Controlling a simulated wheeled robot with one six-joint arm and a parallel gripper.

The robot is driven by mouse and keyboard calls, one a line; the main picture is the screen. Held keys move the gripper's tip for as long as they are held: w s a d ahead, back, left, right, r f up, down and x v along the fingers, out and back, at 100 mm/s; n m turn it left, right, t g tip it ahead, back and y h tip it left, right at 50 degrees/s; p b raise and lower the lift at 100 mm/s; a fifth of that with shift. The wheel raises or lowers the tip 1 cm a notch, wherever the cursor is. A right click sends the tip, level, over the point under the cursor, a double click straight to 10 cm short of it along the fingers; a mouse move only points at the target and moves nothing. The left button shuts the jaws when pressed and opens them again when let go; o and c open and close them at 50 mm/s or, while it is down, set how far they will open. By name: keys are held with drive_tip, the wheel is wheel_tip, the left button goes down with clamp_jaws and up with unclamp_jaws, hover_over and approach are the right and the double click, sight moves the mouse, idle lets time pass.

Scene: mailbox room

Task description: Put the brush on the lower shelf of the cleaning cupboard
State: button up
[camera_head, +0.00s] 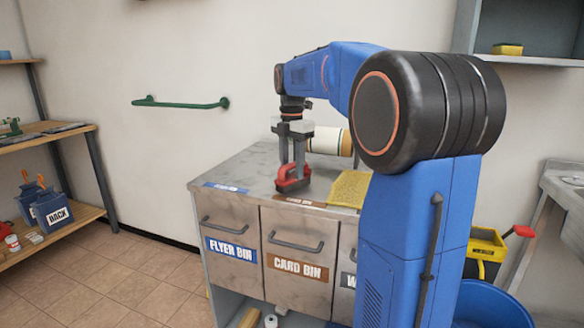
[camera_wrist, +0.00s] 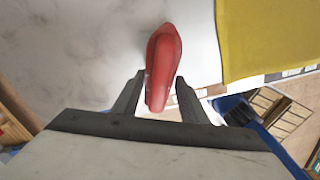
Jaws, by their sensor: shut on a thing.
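The brush (camera_head: 292,180) has a red body with a dark underside. My gripper (camera_head: 291,164) points down over the bin cabinet's grey top and is shut on the brush. In the wrist view the brush (camera_wrist: 164,60) lies lengthwise between the two dark fingers of my gripper (camera_wrist: 158,84). I cannot tell whether its underside touches the top. A grey-blue wall cupboard (camera_head: 540,59) with a yellow sponge (camera_head: 507,49) on its visible bottom board is at the upper right. It is cut off by the frame, and I cannot tell if it is the cleaning cupboard.
The bin cabinet (camera_head: 235,165) also carries a yellow cloth (camera_head: 349,188) and a cream roll (camera_head: 325,141). A green rail (camera_head: 180,103) is on the wall. A wooden shelf rack (camera_head: 75,216) stands at left. A yellow bucket (camera_head: 486,245) and blue tub (camera_head: 490,306) are at right.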

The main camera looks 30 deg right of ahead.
drive_tip(key=o, duration=1.1)
drive_tip(key=shift+f, duration=0.15)
drive_tip(key=r, duration=1.7)
drive_tip(key=shift+s+r, duration=0.2)
